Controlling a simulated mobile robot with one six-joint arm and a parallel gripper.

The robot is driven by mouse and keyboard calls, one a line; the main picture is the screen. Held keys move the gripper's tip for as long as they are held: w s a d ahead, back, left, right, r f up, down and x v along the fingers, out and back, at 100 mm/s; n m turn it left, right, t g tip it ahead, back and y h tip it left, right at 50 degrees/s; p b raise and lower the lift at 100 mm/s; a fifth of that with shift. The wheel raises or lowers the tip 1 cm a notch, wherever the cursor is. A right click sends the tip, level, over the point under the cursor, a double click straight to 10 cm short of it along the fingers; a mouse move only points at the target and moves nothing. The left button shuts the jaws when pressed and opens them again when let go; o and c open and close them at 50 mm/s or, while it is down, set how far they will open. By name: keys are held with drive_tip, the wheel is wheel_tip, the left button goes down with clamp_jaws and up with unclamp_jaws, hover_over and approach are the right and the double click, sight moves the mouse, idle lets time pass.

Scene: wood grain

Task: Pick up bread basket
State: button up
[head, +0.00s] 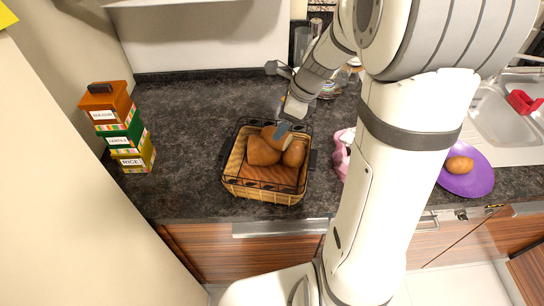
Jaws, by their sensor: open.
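The bread basket (262,191) is a wicker basket with a dark wire rim and several brown bread pieces (262,152) inside. It stands on the dark countertop near its front edge, in the middle of the head view. My gripper (282,122) is open at the back side of the basket, with a finger tip showing over the bread. I cannot tell whether it touches the basket or the bread. My arm covers the area right of the basket.
Stacked storage boxes (122,135) stand at the left. A pink object (341,155) is right of the basket, partly hidden by my arm. A purple plate (478,184) with a brown item and a sink (500,115) are farther right. The counter left of the basket is clear.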

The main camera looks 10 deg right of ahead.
drive_tip(key=b+x, duration=0.3)
drive_tip(key=x, duration=0.1)
drive_tip(key=shift+a+f+b, duration=0.2)
drive_tip(key=shift+f+b, duration=0.05)
drive_tip(key=shift+b, duration=0.05)
drive_tip(key=shift+r, duration=0.1)
drive_tip(key=shift+c, duration=0.4)
clamp_jaws()
